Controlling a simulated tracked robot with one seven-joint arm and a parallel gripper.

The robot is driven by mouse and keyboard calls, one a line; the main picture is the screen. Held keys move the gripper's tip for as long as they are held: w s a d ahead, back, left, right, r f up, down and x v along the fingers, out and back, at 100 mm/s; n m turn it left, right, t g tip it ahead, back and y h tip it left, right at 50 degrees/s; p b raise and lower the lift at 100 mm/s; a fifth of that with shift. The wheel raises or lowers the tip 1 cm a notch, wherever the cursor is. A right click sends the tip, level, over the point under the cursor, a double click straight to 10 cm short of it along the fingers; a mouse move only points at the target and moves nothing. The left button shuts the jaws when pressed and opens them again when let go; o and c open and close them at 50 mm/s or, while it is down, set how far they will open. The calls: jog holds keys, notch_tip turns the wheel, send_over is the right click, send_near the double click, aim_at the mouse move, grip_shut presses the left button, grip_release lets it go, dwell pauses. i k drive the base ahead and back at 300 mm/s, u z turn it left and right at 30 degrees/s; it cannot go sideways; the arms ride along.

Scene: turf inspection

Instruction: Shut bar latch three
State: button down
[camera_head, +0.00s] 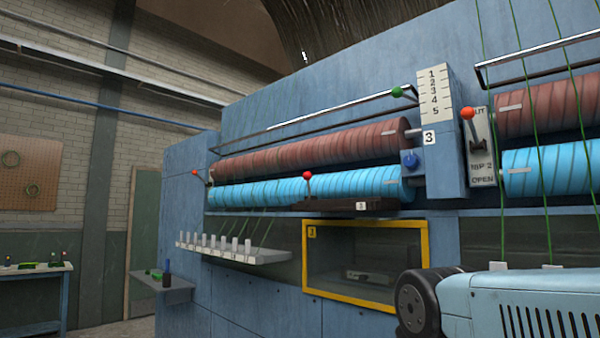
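The blue machine carries a small sign (429,138) reading 3 at the right end of a brown roller (310,148) and a bright blue roller (305,188). A dark bar (340,121) with a green knob (397,91) at its right end runs above them. A red-knobbed lever (307,178) stands upright before the blue roller, and another red knob (195,172) is at the left end. A blue knob (409,160) sits below the sign. My gripper is not in view; my arm shows at the lower right.
A yellow-framed window (365,305) and a shelf of white spools (235,256) lie below the rollers. A small shelf (163,287) juts out at the left.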

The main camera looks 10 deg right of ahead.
aim_at(306, 175)
jog(key=i, duration=1)
jog(key=z, duration=0.05)
